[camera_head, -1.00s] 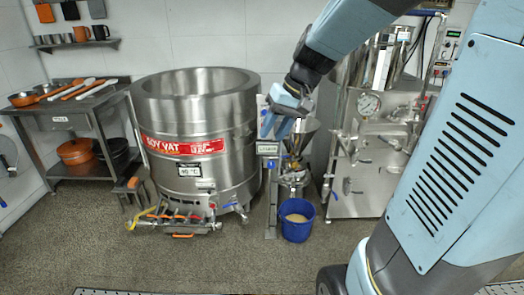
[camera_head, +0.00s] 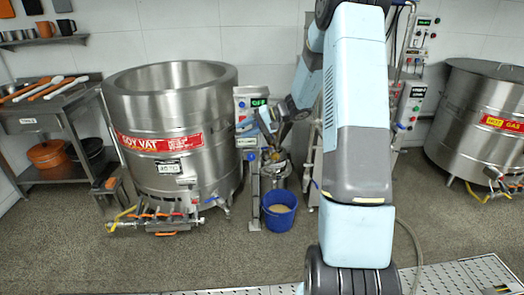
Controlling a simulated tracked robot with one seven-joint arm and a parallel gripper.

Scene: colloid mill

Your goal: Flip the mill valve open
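The colloid mill (camera_head: 275,172) stands just right of the large soy vat, with a grey post and label plate (camera_head: 254,200) at its left. A control box with a lit green display (camera_head: 259,102) shows at its top left. A blue bucket (camera_head: 279,211) with pale contents stands on the floor below the mill. My gripper (camera_head: 262,125) is at the mill's upper part, in front of the control box and overlapping the hopper area. It is small and partly merged with the mill, so its opening and any contact are unclear. I cannot make out the valve handle.
The steel soy vat (camera_head: 175,150) with red label and gas pipes (camera_head: 160,215) stands left of the mill. A second vat (camera_head: 480,125) stands at the right. A side table (camera_head: 60,115) is at the left. My arm hides the area right of the mill. The front floor is clear.

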